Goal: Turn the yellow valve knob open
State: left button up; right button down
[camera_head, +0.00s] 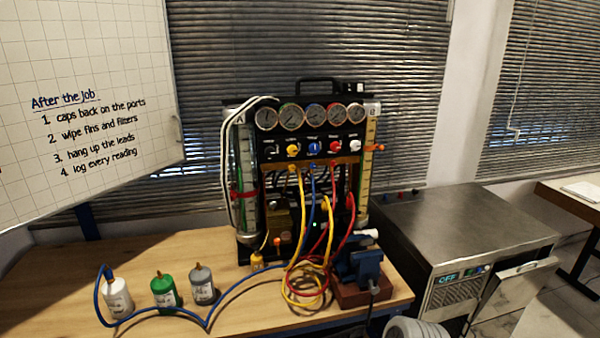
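The yellow valve knob (292,150) is on the front panel of the gauge rig (325,131), in a row below the round gauges. A blue knob (315,148) is just to its right, then a red knob (334,147) and a white knob (355,145). The yellow knob is unobstructed, but it is too small to tell how far it is turned. Yellow, blue and red hoses hang from the ports below the knobs.
The rig stands on a wooden table (240,312). White, green and grey bottles (203,286) stand front left, with a blue hose (155,313) around them. A blue vise (362,268) is at front right. A metal cabinet (460,225) stands right of the table.

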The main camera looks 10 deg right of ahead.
aim_at(291, 149)
jog(key=z, duration=0.05)
jog(key=k, duration=0.4)
jog(key=u, duration=1.5)
jog(key=i, duration=1)
jog(key=z, duration=1)
jog(key=i, duration=0.6)
jog(key=z, duration=0.6)
